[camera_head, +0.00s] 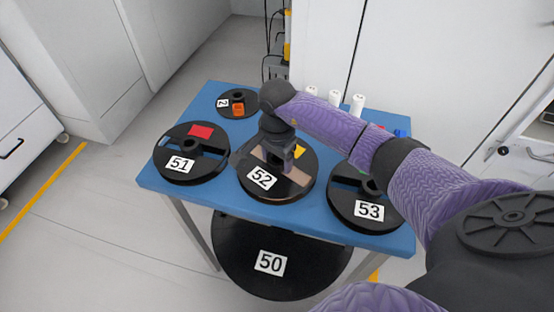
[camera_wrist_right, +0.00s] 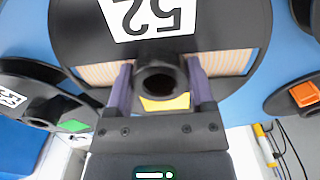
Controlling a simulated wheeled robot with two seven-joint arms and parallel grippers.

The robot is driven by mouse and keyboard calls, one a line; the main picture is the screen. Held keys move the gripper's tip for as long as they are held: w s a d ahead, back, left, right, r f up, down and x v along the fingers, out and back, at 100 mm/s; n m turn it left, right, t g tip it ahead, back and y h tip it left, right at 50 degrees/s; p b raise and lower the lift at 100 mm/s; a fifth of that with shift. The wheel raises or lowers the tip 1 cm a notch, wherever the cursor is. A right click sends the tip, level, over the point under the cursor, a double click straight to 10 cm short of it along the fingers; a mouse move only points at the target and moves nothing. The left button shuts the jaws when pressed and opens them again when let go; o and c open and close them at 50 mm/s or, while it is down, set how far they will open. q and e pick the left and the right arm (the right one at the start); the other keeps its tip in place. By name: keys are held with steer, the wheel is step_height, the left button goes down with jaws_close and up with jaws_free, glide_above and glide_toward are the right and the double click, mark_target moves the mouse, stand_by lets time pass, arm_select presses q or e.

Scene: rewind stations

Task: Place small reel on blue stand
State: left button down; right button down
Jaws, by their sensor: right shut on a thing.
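The smallest reel (camera_head: 230,107) is black with an orange block on it, and lies at the back left of the blue table (camera_head: 208,218). Part of a reel with an orange block (camera_wrist_right: 304,95) also shows at the right of the right wrist view. My right gripper (camera_head: 281,158) is shut on the central hub of reel 52 (camera_head: 274,194), a black reel with a yellow mark. In the right wrist view its purple fingers (camera_wrist_right: 161,85) are on both sides of the hub. I cannot tell whether reel 52 is lifted. No separate blue stand is clearly visible. My left gripper is not in view.
Reel 51 (camera_head: 194,172), with a red mark, lies left of reel 52. Reel 53 (camera_head: 352,211) lies to its right. Large reel 50 (camera_head: 312,256) sits low at the table's front. Several white cylinders (camera_head: 334,97) stand at the back. White cabinets surround the table.

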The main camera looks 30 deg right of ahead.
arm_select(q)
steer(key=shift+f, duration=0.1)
arm_select(e)
steer(key=shift+f, duration=0.1)
steer(key=shift+c, duration=1.8)
jaws_free()
steer(key=shift+f, duration=0.1)
steer(key=o, duration=0.4)
steer(key=shift+c, duration=0.2)
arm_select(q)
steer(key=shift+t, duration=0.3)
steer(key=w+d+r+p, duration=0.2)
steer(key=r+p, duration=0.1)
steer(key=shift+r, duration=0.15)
arm_select(e)
step_height(320, 180, up, 12)
steer(key=shift+r, duration=0.2)
